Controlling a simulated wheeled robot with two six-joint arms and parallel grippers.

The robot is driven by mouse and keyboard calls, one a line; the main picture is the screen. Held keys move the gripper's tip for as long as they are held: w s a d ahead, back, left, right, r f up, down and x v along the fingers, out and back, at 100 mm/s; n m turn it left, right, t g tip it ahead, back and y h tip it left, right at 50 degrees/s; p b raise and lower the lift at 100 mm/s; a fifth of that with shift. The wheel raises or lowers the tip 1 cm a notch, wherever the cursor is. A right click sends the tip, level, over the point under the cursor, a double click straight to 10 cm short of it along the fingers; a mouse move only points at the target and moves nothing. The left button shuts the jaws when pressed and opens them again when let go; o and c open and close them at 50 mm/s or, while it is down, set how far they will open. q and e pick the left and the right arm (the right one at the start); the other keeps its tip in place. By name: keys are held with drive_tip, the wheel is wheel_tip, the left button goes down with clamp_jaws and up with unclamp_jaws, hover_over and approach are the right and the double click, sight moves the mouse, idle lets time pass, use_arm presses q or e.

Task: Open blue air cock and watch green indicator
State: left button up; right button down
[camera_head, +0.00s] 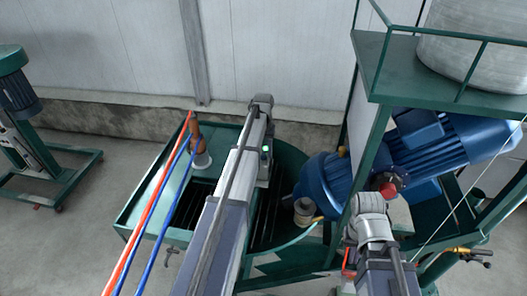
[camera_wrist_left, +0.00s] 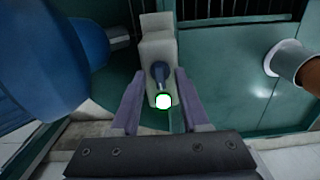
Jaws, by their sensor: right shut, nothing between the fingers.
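The blue air cock (camera_wrist_left: 159,72) sits on a pale grey box (camera_wrist_left: 157,45) in the left wrist view. Beside it, a round indicator (camera_wrist_left: 163,101) glows white with a green rim. In the head view the indicator (camera_head: 265,150) is a small green light on the box (camera_head: 264,172), and my arm hides the cock. My left gripper (camera_wrist_left: 160,76) is open, with one finger on each side of the cock and a visible gap on both sides. Its fingers cannot be made out in the head view. My right arm shows at lower right, but its fingers cannot be made out.
A green table (camera_head: 140,215) carries a brown tube (camera_head: 196,132) in a white collar. A large blue motor (camera_head: 325,182) and a green frame (camera_head: 371,150) stand close on the right. Orange and blue hoses (camera_head: 150,208) run up at the left. Open floor lies further left.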

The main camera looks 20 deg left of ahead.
sight(264, 153)
use_arm(q)
drive_tip(key=shift+r, duration=0.1)
wheel_tip(264, 153, up, 8)
drive_tip(key=p, duration=0.8)
drive_tip(key=shift+f, duration=0.2)
